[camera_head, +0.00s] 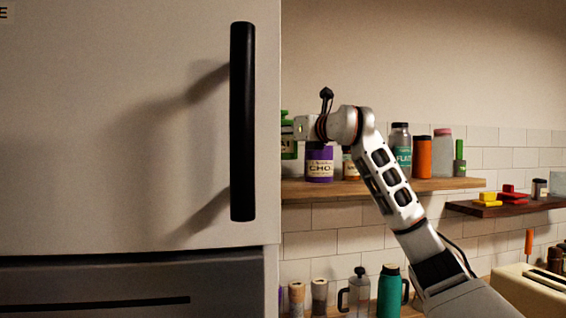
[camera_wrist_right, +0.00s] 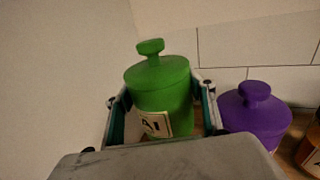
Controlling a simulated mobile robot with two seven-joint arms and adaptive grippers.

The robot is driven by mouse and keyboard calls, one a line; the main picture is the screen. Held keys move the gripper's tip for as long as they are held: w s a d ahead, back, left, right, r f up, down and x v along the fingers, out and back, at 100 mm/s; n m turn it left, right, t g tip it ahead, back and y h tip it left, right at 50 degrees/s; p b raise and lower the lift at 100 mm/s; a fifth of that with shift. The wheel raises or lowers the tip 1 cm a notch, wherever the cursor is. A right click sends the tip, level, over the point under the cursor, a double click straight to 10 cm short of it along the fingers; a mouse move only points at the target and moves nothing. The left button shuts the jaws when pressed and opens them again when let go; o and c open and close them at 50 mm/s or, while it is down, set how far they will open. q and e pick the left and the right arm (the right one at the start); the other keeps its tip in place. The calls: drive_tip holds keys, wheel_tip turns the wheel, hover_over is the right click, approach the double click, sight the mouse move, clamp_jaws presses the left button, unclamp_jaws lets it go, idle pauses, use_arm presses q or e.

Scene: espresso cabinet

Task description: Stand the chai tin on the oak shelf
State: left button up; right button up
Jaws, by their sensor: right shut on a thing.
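The chai tin (camera_head: 288,150) is green with a knobbed lid, and its left part is hidden behind the cabinet door in the head view. In the right wrist view the tin (camera_wrist_right: 160,88) sits upright between the fingers, with a pale label ending in "AI". My right gripper (camera_wrist_right: 160,100) is shut on it. The oak shelf (camera_head: 430,185) runs along the tiled wall. The tin's visible lower edge looks higher than the bases of the things on the shelf, so it appears held above the board. My left gripper is not in view.
A purple tin (camera_head: 319,166) marked "CHO" stands just right of the chai tin, also close by in the wrist view (camera_wrist_right: 254,118). An orange bottle (camera_head: 422,157) and several other containers stand farther right. The large pale door (camera_head: 120,120) with a black handle (camera_head: 242,120) fills the left.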

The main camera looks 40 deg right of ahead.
sight(283, 157)
wheel_tip(283, 157, down, 2)
drive_tip(key=shift+d+f, duration=0.1)
drive_tip(key=shift+f, duration=0.65)
wheel_tip(283, 157, down, 3)
drive_tip(key=shift+b, duration=0.6)
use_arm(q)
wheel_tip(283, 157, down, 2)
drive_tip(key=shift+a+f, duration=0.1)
use_arm(e)
drive_tip(key=shift+f, duration=0.2)
drive_tip(key=o, duration=1.3)
drive_tip(key=shift+o, duration=0.2)
